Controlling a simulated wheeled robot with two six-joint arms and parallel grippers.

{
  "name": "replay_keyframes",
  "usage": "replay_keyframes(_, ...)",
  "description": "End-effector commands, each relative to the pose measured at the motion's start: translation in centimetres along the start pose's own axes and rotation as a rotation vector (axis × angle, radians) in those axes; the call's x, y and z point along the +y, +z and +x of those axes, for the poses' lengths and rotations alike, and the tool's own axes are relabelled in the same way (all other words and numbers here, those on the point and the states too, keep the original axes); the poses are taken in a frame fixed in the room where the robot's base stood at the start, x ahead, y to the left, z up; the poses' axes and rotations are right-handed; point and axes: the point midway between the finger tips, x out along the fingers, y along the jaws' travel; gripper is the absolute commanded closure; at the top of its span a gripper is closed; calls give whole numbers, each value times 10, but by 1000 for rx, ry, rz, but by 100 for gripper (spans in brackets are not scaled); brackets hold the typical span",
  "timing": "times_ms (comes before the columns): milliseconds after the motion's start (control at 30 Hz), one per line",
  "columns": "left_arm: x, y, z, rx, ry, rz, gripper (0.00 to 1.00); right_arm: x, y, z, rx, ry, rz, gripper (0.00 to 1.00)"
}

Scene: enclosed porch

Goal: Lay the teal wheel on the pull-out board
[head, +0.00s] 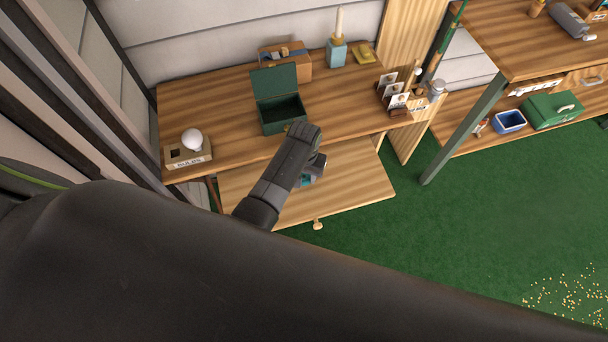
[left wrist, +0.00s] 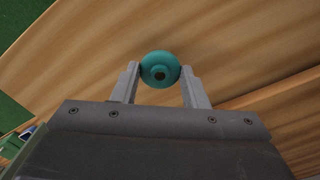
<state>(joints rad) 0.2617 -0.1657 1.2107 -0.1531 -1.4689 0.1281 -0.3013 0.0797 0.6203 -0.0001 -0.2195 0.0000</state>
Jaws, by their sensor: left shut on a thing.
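The teal wheel (left wrist: 160,66) is a round disc with a dark centre hole, held between the two fingertips of my left gripper (left wrist: 160,72) in the left wrist view. In the head view my left gripper (head: 312,172) is over the pull-out board (head: 350,185), and a bit of teal shows beside it, mostly hidden by the arm. The wooden board lies behind the wheel in the left wrist view (left wrist: 100,50). I cannot tell whether the wheel touches the board. My right gripper is not in view.
An open green box (head: 280,112) stands on the desk (head: 225,108) above the board, close to my left arm. A small box with a white ball (head: 190,150) is at the desk's left. Photo cards (head: 392,95) stand at its right. The board's right part is bare.

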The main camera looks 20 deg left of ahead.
Motion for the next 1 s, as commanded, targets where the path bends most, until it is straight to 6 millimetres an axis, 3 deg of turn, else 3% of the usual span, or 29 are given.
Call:
replay_keyframes(167, 0, 0, 15, 0, 0, -1, 81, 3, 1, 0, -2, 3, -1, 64)
replay_keyframes(567, 0, 0, 20, 1, 0, 0, 81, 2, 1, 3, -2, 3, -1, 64)
replay_keyframes(600, 0, 0, 19, 1, 0, 0, 56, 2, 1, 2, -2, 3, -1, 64)
replay_keyframes(733, 0, 0, 19, 1, 0, 0, 39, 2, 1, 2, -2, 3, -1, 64)
replay_keyframes(1000, 0, 0, 18, 1, 0, 0, 38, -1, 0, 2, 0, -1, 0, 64)
